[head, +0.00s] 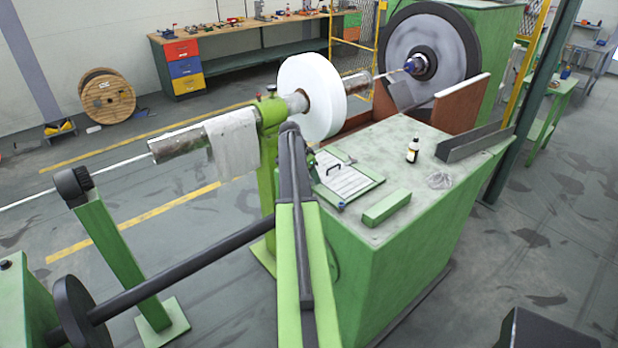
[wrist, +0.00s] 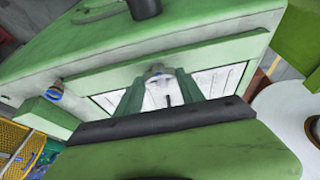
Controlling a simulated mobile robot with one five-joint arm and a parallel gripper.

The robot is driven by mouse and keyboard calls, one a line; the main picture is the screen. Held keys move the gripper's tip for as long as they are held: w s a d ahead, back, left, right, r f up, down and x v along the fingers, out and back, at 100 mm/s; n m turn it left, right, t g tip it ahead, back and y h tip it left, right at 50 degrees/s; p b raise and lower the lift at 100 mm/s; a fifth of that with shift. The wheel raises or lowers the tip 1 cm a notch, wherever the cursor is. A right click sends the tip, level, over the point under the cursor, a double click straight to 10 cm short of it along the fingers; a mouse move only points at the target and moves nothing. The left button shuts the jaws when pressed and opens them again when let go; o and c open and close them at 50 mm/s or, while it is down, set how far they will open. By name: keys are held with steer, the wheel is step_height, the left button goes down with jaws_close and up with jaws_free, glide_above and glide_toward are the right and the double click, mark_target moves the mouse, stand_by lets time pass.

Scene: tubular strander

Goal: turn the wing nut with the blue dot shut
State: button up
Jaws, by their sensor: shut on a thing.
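In the wrist view my gripper (wrist: 158,84) has its two green fingers closed around a small pale metal piece that looks like the wing nut (wrist: 157,70). I cannot make out a blue dot on it. A small blue part (wrist: 54,89) sits off to the left at the frame's corner, apart from the fingers. In the head view the panel (head: 348,182) lies on the green cabinet, and a blue spot (head: 341,206) shows at its near corner.
The cabinet top (head: 400,150) carries a dark bottle (head: 412,150), a green block (head: 386,207), a grey channel (head: 474,141) and a clear crumpled piece (head: 439,180). A white spool (head: 312,97) stands close behind my arm.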

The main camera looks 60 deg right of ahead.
steer(key=shift+w+a, duration=0.1)
steer(key=shift+w, duration=0.25)
steer(key=o, duration=1.3)
steer(key=shift+w, duration=0.1)
steer(key=shift+o, duration=0.3)
steer(key=shift+s, duration=0.2)
steer(key=p+v, duration=1.6)
steer(key=v, duration=0.1)
steer(key=shift+w+a+r, duration=0.1)
steer(key=shift+w+r, duration=0.05)
